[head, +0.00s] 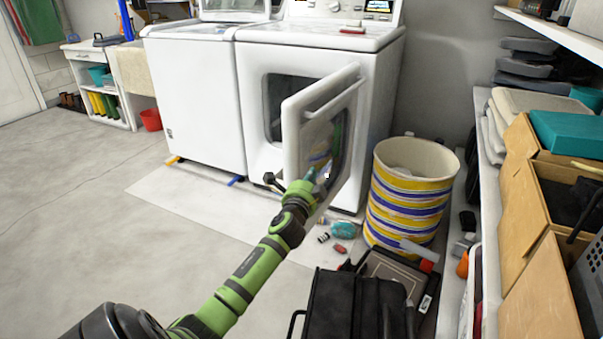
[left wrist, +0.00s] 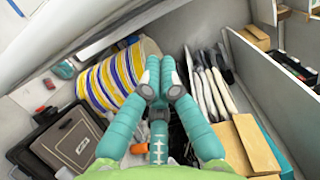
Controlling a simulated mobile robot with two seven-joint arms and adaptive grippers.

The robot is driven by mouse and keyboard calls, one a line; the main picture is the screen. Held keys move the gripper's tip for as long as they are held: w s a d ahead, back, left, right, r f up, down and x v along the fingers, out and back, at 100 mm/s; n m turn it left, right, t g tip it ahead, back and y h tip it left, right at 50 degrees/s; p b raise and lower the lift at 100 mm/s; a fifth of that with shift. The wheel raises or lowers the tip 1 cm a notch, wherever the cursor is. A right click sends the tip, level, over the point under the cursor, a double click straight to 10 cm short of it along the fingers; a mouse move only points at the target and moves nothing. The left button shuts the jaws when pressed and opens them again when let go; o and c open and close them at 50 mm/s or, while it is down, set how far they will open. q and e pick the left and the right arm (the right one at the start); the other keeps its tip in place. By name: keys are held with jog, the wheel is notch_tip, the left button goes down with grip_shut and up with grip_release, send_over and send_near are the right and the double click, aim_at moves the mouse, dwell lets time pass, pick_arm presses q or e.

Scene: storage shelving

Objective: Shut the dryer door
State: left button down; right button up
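The white dryer (head: 381,90) stands against the back wall, and its round-cornered opening shows dark inside. Its door (head: 291,142) is wide open and sticks out towards me, with a handle bar (head: 331,95) near its top and a dark window. My left gripper (head: 325,174) is in front of the door's window face, low on it; I cannot tell whether it touches. In the left wrist view its teal fingers (left wrist: 160,72) are drawn together with nothing between them. A large white surface, probably the door, runs along the top left there. My right gripper is not in view.
A striped yellow, white and blue bin (head: 410,195) stands right of the door. A black toolbox (head: 357,305) and small items (head: 343,229) lie on the floor below. Shelving with wooden boxes (head: 540,200) lines the right. The floor at left is clear.

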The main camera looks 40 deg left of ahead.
aim_at(299, 169)
pick_arm(q)
jog(key=shift+w+a, duration=0.15)
jog(key=shift+a, duration=1.05)
jog(key=shift+w+a, duration=0.15)
jog(key=shift+a, duration=1)
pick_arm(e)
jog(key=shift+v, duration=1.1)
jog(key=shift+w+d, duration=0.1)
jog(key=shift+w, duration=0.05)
